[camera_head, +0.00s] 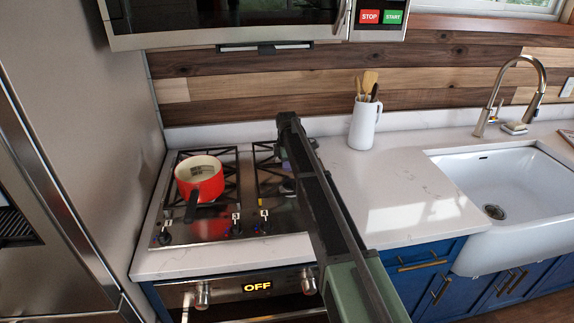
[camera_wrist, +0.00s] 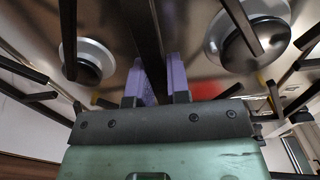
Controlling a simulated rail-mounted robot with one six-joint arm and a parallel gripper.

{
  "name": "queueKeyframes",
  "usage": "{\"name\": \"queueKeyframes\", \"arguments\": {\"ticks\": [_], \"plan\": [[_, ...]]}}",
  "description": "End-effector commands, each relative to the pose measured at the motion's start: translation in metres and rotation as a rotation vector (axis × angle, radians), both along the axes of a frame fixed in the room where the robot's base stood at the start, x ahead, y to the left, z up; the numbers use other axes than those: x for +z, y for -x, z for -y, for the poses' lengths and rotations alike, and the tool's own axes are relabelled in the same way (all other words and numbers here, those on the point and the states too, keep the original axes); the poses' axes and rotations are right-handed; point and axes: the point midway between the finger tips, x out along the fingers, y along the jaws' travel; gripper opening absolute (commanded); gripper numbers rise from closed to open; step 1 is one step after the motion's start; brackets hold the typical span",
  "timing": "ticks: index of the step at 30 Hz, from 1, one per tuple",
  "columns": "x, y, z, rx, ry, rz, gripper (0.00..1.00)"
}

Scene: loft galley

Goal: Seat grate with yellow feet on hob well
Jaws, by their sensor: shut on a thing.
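My gripper (camera_wrist: 154,70) has two purple finger pads closed on a dark bar of the black grate (camera_wrist: 143,28) in the wrist view. In the wrist view, yellow feet show small at the left and right. In the head view, the grate (camera_head: 264,172) is over the right part of the steel hob (camera_head: 225,228), and a yellow foot shows at its front left. My arm hides much of its right side. Two round burners show in the wrist view, one at left (camera_wrist: 85,62) and one at right (camera_wrist: 252,40). I cannot tell whether the feet touch the hob.
A red pot (camera_head: 200,177) stands on the left side of the hob, its dark handle pointing forward. A white utensil jug (camera_head: 364,122) stands on the counter behind and right of my arm. The white sink (camera_head: 500,180) is further right. The microwave (camera_head: 230,22) overhangs the back.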

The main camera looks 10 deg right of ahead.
Motion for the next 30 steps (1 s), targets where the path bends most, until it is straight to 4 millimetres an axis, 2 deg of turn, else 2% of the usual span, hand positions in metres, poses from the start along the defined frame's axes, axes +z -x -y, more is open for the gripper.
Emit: {"name": "queueKeyframes", "arguments": {"ticks": [30], "plan": [[-0.008,0.0,0.0,0.0,0.0,0.0,0.0]]}}
